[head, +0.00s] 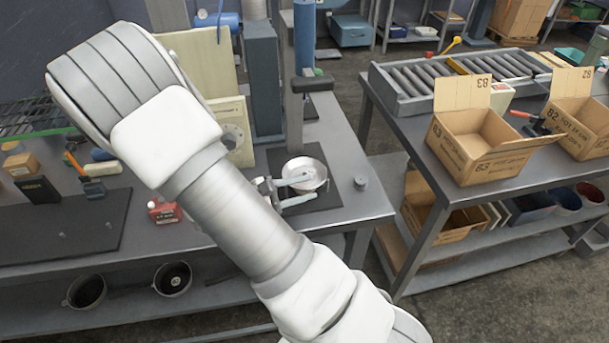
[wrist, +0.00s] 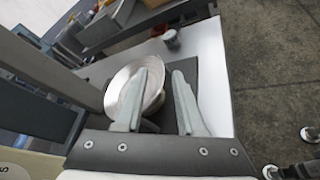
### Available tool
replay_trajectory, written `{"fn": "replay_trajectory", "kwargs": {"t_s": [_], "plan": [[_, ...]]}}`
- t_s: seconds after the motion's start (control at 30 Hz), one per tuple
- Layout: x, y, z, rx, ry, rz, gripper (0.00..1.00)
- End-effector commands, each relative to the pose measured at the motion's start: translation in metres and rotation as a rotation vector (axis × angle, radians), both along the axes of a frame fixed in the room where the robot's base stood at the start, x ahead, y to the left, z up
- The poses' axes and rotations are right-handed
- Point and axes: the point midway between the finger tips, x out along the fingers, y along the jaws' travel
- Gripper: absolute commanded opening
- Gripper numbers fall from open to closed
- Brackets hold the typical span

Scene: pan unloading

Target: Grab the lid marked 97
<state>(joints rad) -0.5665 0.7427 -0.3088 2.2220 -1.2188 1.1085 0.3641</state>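A round, shallow, pale metal dish or lid (head: 305,166) sits on a dark square plate (head: 324,202) at the right part of the bench. It also shows in the wrist view (wrist: 122,84), partly hidden behind one finger. I cannot read a 97 on it. My gripper (head: 312,187) is at its near side in the head view. In the wrist view my gripper (wrist: 160,72) is open, with a clear gap between the fingers. The left finger overlaps the round piece and the right finger is over the dark plate. I cannot tell whether a finger touches it.
A grey post (head: 295,125) stands just behind the round piece. A small grey cylinder (head: 360,184) is to its right and a red container (head: 165,211) to its left. Two pots (head: 86,291) (head: 173,279) are on the lower shelf. Cardboard boxes (head: 480,150) stand on the right table.

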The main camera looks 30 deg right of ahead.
Motion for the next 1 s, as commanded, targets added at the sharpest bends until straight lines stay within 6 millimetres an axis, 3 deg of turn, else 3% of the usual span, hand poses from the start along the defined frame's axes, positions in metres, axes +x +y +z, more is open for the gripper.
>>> {"fn": "replay_trajectory", "kwargs": {"t_s": [0.3,0.53,1.0], "plan": [[0.0008,-0.0067,-0.0027,0.001,0.000,0.001,0.39],[0.0008,-0.0066,-0.0025,0.001,0.000,0.001,0.00],[0.0009,-0.0064,-0.0025,0.002,0.000,0.001,0.00]]}}
